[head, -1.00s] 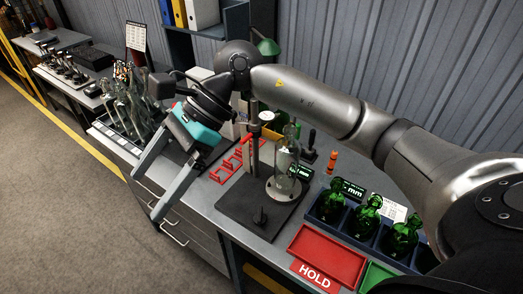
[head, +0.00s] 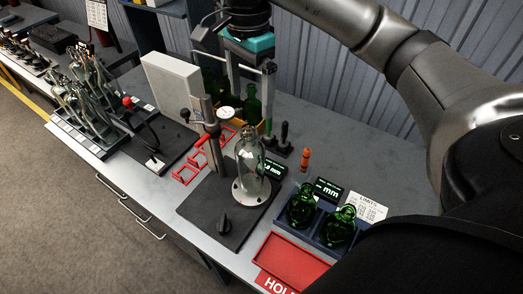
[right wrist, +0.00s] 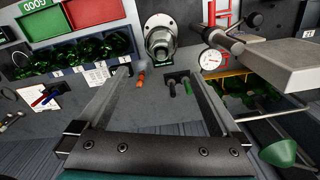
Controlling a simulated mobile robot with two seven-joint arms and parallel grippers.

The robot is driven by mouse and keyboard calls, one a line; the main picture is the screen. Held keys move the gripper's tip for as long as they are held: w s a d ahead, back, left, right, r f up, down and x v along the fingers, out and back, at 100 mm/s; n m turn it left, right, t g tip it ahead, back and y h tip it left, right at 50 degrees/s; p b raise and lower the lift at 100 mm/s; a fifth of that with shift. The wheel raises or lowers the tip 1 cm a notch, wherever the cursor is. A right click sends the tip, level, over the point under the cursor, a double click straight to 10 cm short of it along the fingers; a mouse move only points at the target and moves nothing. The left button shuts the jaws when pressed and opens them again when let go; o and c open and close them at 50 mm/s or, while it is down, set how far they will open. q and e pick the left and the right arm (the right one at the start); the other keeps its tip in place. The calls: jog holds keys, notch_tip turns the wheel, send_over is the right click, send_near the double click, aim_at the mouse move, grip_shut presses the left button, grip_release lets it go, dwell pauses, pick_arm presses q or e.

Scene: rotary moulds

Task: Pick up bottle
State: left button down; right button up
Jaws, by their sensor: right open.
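A clear glass bottle (head: 250,160) stands upright on the round plate of a black gauge stand (head: 215,215). In the right wrist view the clear bottle (right wrist: 160,40) shows from above, beyond the fingertips. Green bottles (head: 302,207) stand in a dark blue rack (head: 318,240); they also show in the right wrist view (right wrist: 88,50). More green bottles (head: 252,105) are in a yellow crate at the back. My right gripper (head: 250,108) is open and empty, pointing down behind the clear bottle, apart from it. My left gripper is out of view.
A dial gauge (head: 228,114) on a post stands close beside the clear bottle. An orange tool (head: 305,158) and small displays lie to its right. A red HOLD tray (head: 292,262) is at the front. A rack of clear glassware (head: 85,105) stands at the left.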

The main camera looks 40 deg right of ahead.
aim_at(251, 129)
jog(key=f, duration=0.5)
jog(key=f+p, duration=0.1)
jog(key=f, duration=0.2)
jog(key=shift+s+a+f, duration=0.15)
jog(key=shift+a+f, duration=0.1)
jog(key=shift+f, duration=0.1)
jog(key=shift+a+f, duration=0.1)
jog(key=shift+f, duration=0.75)
notch_tip(251, 129, down, 4)
jog(key=shift+r+p, duration=0.15)
jog(key=shift+p, duration=0.65)
jog(key=shift+f, duration=0.45)
jog(key=shift+w, duration=0.2)
jog(key=c, duration=0.6)
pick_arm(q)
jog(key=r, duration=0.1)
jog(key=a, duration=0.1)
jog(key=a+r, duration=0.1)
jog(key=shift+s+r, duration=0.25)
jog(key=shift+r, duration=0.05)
pick_arm(e)
jog(key=shift+r, duration=0.1)
grip_shut()
